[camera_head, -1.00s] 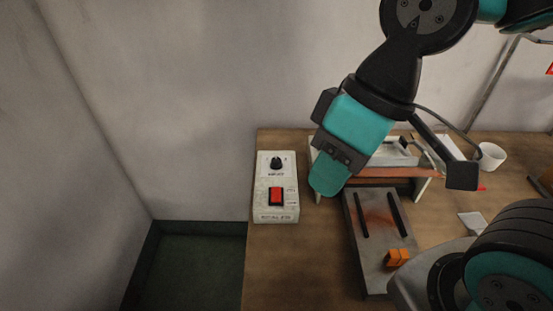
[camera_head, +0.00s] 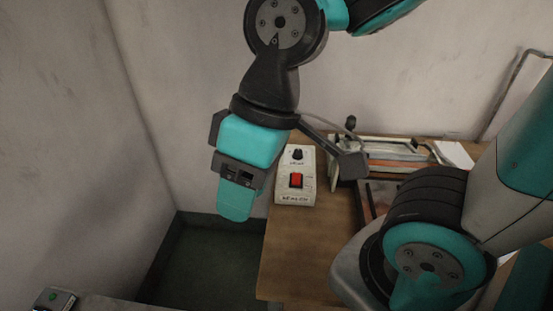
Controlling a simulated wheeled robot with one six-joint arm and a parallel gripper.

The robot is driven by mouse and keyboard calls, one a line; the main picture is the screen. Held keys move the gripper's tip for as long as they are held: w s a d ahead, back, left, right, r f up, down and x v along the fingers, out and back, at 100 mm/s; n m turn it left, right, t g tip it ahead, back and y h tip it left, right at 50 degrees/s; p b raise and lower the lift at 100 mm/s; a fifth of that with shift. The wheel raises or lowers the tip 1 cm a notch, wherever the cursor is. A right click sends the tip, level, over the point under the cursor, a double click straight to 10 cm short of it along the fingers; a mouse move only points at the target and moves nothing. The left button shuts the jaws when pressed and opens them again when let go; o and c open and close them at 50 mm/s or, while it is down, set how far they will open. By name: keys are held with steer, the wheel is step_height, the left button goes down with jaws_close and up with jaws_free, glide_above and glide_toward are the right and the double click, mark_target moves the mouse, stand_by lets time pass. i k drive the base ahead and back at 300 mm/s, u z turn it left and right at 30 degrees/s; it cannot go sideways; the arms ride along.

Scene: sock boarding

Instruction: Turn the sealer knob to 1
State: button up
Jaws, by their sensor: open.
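The sealer control box (camera_head: 308,187) is a pale box lying on the left part of the wooden table. It has a black knob (camera_head: 297,154) near its far end and a red switch (camera_head: 296,180) below it. The knob's pointer and scale are too small to read. My gripper (camera_head: 236,205) is left of the box, over the floor gap beside the table, pointing down. It is apart from the knob and holds nothing that I can see. Its finger gap is not clearly visible from here.
The wooden table (camera_head: 300,250) has clear room in front of the box. The sealer (camera_head: 390,150) stands to the right at the back, partly hidden by my arm. A wall is close behind and to the left. A box with a green button (camera_head: 53,297) shows at bottom left.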

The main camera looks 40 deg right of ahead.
mark_target(297, 154)
steer(key=u, duration=0.05)
steer(key=k, duration=0.35)
steer(key=z, duration=0.75)
steer(key=i, duration=0.5)
steer(key=z, duration=0.05)
